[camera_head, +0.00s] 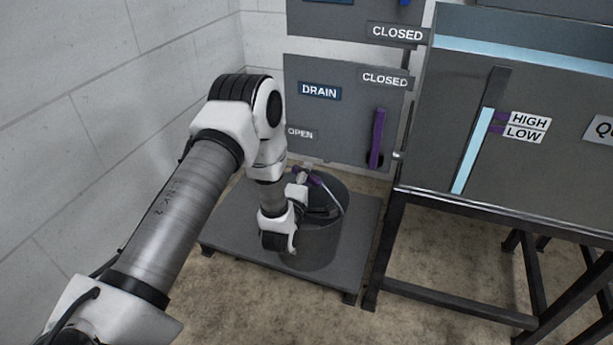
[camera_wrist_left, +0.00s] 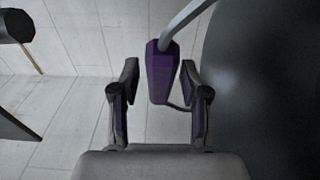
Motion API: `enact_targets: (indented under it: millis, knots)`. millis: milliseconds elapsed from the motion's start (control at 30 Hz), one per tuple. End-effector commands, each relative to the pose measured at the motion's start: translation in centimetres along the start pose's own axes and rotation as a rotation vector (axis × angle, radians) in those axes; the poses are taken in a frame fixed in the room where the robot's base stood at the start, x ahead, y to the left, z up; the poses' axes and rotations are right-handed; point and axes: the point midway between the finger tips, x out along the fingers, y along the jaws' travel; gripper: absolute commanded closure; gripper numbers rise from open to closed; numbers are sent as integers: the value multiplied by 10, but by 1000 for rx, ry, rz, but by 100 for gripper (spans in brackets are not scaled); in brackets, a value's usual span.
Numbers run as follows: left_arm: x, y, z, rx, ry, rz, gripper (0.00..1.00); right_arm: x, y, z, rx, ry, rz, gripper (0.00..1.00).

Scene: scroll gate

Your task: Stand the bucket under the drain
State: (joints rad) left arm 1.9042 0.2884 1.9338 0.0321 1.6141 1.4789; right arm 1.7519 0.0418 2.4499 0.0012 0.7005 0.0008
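The dark grey bucket (camera_head: 322,240) stands upright on a low grey platform, below and in front of the DRAIN panel (camera_head: 338,110). Its wire handle has a purple grip (camera_wrist_left: 162,75), seen in the left wrist view. My left gripper (camera_head: 312,178) is at the handle, over the bucket's left side. In the left wrist view the left gripper's fingers (camera_wrist_left: 159,88) are apart, one on each side of the grip, with small gaps showing. The bucket's dark side (camera_wrist_left: 265,90) fills the right of that view. The drain outlet cannot be made out. My right gripper is out of view.
The low platform (camera_head: 235,232) has bare room left and right of the bucket. A purple lever (camera_head: 377,138) is on the DRAIN panel near CLOSED. A dark metal stand (camera_head: 450,300) holds a tank with a level gauge at right. A tiled wall (camera_head: 90,120) is at left.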

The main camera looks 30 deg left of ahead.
Motion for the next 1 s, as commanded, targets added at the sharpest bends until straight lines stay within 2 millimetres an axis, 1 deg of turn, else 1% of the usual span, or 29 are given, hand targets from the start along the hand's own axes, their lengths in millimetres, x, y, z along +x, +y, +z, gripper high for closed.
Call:
enact_targets:
  millis: [267, 367, 467, 733, 767, 800, 833, 900, 1000]
  knots:
    - [0, 3, 0, 0, 0, 0, 53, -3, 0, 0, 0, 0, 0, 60]
    - [-8, 4, 0, 0, -1, -4, 53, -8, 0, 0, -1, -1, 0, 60]
    - [-28, 6, 0, 1, -1, -6, 53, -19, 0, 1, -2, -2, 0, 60]
    - [-96, 6, 0, 2, -2, -7, 53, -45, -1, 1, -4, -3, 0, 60]
    - [-101, 2, 0, 2, -1, -4, 53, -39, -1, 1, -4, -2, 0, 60]
    - [-103, -7, 0, -1, 1, 0, 53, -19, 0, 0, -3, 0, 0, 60]
    - [-106, -8, 0, -1, 1, 0, 53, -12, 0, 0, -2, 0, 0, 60]
    - [-111, -6, 0, -1, 1, 0, 53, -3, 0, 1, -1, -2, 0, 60]
    - [-117, -3, 0, 0, 0, 0, 53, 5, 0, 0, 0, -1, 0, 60]
